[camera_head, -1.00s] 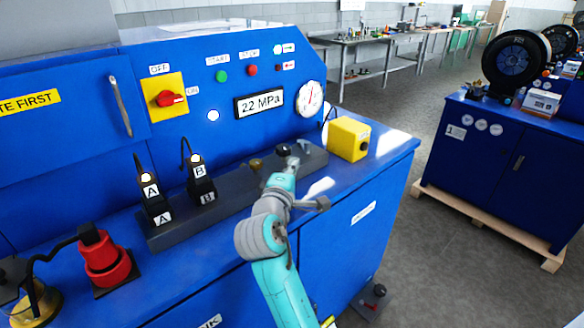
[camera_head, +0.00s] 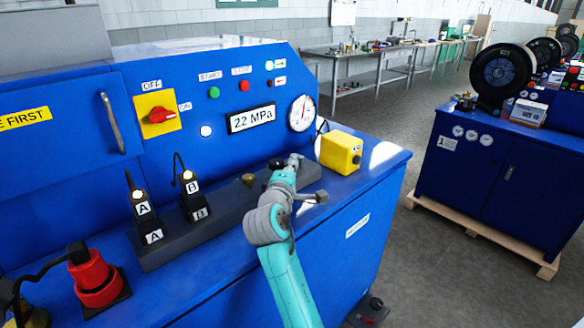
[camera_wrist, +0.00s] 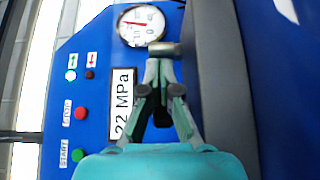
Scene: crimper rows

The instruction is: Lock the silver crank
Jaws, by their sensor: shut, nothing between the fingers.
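The silver crank (camera_wrist: 164,48) shows in the wrist view as a short silver cylinder just beyond my fingertips, touching or nearly so. In the head view my gripper (camera_head: 293,164) covers most of it at the right end of the dark grey block (camera_head: 222,212). My gripper (camera_wrist: 160,66) is shut with nothing held. I cannot tell how far the crank is turned. A black knob (camera_head: 277,163) and a brass knob (camera_head: 248,180) sit on the block to the left of it.
A yellow box (camera_head: 341,151) stands close to the right of my gripper. The panel behind carries a gauge (camera_head: 301,113) and a 22 MPa display (camera_head: 251,119). Levers A (camera_head: 144,210) and B (camera_head: 191,187) and a red plug (camera_head: 94,277) stand to the left.

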